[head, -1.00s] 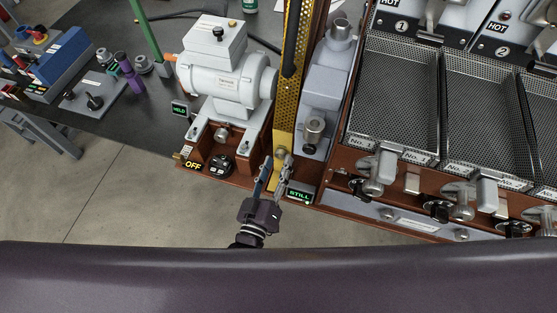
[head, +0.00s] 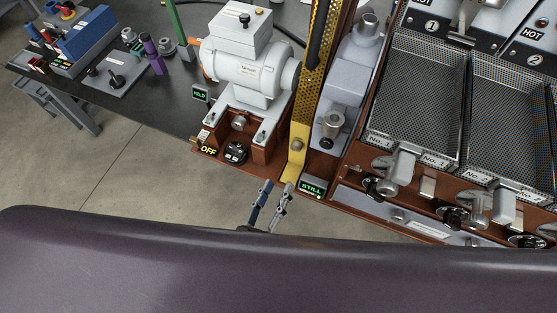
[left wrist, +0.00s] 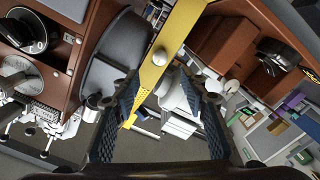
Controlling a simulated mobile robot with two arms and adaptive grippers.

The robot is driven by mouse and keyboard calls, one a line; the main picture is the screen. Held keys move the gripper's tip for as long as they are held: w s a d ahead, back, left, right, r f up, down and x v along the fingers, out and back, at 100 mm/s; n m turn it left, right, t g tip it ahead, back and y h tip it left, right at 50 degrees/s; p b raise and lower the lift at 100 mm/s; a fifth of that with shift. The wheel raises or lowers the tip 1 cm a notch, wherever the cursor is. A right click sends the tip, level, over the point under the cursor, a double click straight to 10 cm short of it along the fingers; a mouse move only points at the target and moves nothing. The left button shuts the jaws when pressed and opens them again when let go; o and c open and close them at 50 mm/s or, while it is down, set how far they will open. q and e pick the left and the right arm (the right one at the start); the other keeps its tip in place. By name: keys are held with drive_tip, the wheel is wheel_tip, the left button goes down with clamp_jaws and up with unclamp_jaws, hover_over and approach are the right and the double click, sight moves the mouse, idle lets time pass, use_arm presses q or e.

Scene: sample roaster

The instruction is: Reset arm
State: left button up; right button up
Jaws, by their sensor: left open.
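No contact shows in the head view. My right gripper is not in view.
The white motor (head: 248,75) sits behind a black dial (head: 236,152) and an OFF display (head: 208,150). Mesh trays (head: 420,95) with levers fill the right. A blue device (head: 85,35) and purple bottle (head: 153,56) stand on the dark bench. Open floor (head: 130,170) lies front left.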

use_arm(q)
drive_tip(key=shift+f, duration=0.1)
drive_tip(key=s+a+f+m+g+y, duration=0.1)
drive_tip(key=s+a+f+g, duration=0.2)
drive_tip(key=f, duration=0.6)
drive_tip(key=s+a+f+m+g, duration=0.2)
drive_tip(key=f, duration=0.7)
drive_tip(key=s+a+f+m+g+y, duration=0.1)
drive_tip(key=s+a+f+g, duration=0.2)
drive_tip(key=f, duration=0.6)
drive_tip(key=s+a+f+g+y, duration=0.1)
drive_tip(key=s+a+f+g, duration=0.3)
drive_tip(key=s, duration=0.5)
drive_tip(key=s+a+f+m+g+y, duration=0.1)
drive_tip(key=s+a+f+g, duration=0.3)
drive_tip(key=s+a+f, duration=0.4)
drive_tip(key=shift+s+f+m+y, duration=0.3)
drive_tip(key=shift+s+f+y, duration=0.6)
drive_tip(key=shift+s, duration=0.3)
drive_tip(key=shift+a, duration=0.1)
drive_tip(key=shift+c, duration=0.5)
